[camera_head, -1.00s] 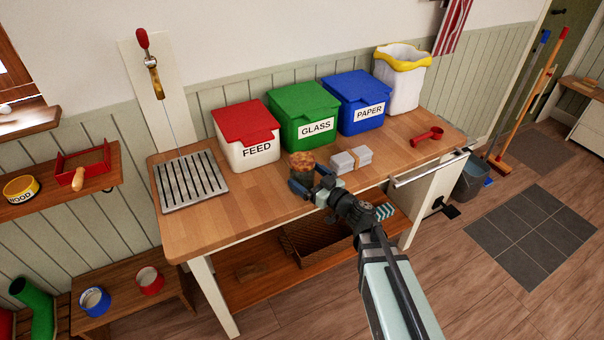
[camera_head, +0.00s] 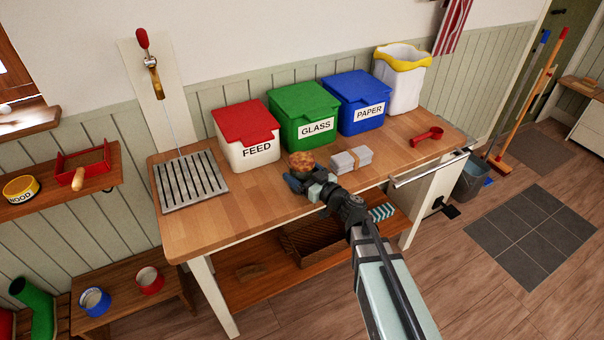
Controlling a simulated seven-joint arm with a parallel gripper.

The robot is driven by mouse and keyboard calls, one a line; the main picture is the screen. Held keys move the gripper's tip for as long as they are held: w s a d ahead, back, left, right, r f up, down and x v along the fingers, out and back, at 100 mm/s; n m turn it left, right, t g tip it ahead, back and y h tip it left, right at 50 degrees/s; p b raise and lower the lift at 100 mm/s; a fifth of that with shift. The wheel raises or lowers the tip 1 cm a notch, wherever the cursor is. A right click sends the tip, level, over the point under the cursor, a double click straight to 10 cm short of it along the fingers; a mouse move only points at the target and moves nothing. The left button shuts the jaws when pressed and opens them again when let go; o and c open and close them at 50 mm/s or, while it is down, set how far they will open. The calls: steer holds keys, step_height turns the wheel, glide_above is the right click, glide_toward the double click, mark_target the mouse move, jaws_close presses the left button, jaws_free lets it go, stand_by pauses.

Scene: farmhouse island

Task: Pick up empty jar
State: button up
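A small round object with a mottled orange-brown top (camera_head: 301,160) stands on the wooden counter, in front of the green GLASS bin. It may be the jar, but its lower part is hidden behind my gripper, and I cannot tell whether it is empty. My gripper (camera_head: 304,180) is right at its near side, low over the counter. A dark blue finger shows at the left. The gap between the fingers is hidden, so I cannot see whether they touch or hold the object.
Behind stand the red-lidded FEED bin (camera_head: 247,137), green GLASS bin (camera_head: 303,116) and blue PAPER bin (camera_head: 354,101). A tied grey bundle (camera_head: 351,159) lies close right of my gripper. A red scoop (camera_head: 428,136) lies farther right. A metal drain grate (camera_head: 189,181) is at left.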

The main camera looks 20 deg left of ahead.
mark_target(300, 158)
steer(key=shift+r, duration=0.15)
steer(key=shift+c, duration=0.2)
step_height(300, 158, up, 9)
steer(key=shift+f, duration=0.15)
steer(key=shift+r, duration=0.25)
steer(key=shift+s+a+r, duration=0.1)
steer(key=shift+a+r, duration=0.05)
steer(key=shift+a, duration=0.05)
steer(key=shift+s+a+r+n+g+y, duration=0.35)
steer(key=shift+s+a+r+n+g, duration=1.65)
steer(key=shift+s+a+g, duration=2.55)
steer(key=shift+s+a+r+n+g+y, duration=0.35)
steer(key=shift+s+a+r+n+g, duration=1.55)
steer(key=shift+s+a, duration=4.75)
steer(key=w+a+f+n+g, duration=0.1)
steer(key=w+a+f, duration=0.3)
steer(key=w+a, duration=0.7)
steer(key=shift+w+a, duration=0.2)
steer(key=shift+a, duration=1.2)
